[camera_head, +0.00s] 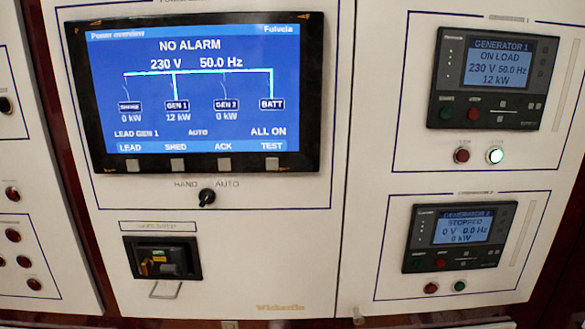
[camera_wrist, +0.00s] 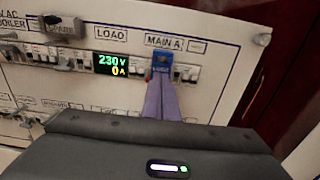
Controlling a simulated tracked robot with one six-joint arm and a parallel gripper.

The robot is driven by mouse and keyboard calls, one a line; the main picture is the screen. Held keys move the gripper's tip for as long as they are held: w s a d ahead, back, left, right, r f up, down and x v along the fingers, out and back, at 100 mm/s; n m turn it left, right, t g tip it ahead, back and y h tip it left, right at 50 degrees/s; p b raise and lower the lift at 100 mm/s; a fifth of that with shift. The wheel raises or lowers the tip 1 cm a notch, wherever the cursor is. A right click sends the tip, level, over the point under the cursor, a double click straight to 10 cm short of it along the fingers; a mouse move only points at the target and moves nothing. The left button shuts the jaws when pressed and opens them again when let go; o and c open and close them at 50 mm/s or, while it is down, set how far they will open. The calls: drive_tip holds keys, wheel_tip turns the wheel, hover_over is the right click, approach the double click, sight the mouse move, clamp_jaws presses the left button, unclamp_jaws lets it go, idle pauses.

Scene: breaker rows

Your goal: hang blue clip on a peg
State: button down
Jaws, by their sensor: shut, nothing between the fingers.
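The blue clip (camera_wrist: 162,59) sits on the breaker row under the MAIN A label in the wrist view. My gripper (camera_wrist: 160,82) points at it, with its two pale purple fingers shut side by side and nothing between them. The fingertips appear just below the clip and overlap its lower edge in the picture; I cannot tell whether they touch it. The lower part of the clip is partly hidden by the fingers. No peg can be made out clearly in either view. My gripper does not show in the head view.
Breaker rows (camera_wrist: 205,75) and a lit 230 V meter (camera_wrist: 110,65) lie around the clip. Dark clips sit at the upper left (camera_wrist: 62,27). In the head view are a large display (camera_head: 200,95), two generator controllers, a rotary switch (camera_head: 207,197) and a breaker box (camera_head: 162,258).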

drive_tip(key=shift+w, duration=1)
idle(0.4)
drive_tip(key=shift+s, duration=0.1)
drive_tip(key=shift+s, duration=2.9)
drive_tip(key=shift+s+d, duration=0.1)
drive_tip(key=s, duration=1.3)
drive_tip(key=shift+s+d, duration=0.15)
drive_tip(key=shift+s, duration=0.15)
